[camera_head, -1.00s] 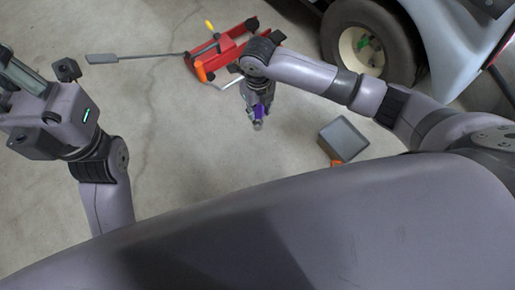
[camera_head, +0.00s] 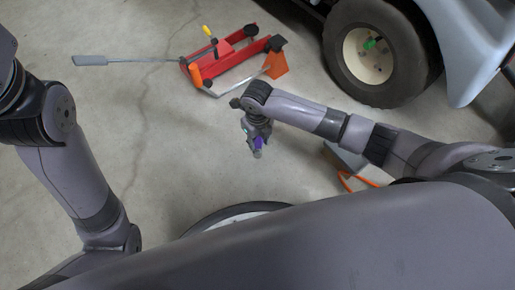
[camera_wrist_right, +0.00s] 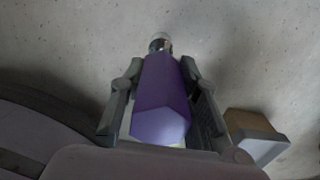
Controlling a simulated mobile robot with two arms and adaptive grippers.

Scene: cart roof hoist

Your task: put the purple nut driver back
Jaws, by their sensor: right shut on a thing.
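The purple nut driver (camera_head: 258,144) is in my right gripper (camera_head: 257,138), held above the concrete floor. In the right wrist view the purple handle (camera_wrist_right: 160,103) lies between the two fingers of the right gripper (camera_wrist_right: 162,95), and its metal socket end points away from the wrist. The gripper is shut on the handle. In the head view my left arm shows at the left, but its gripper is out of the picture.
A red floor jack (camera_head: 232,53) with a long grey handle lies on the floor ahead. A cart wheel (camera_head: 372,54) stands at the upper right. A grey box-like container (camera_head: 345,158) with orange beside it is partly behind my right arm. Floor at centre left is clear.

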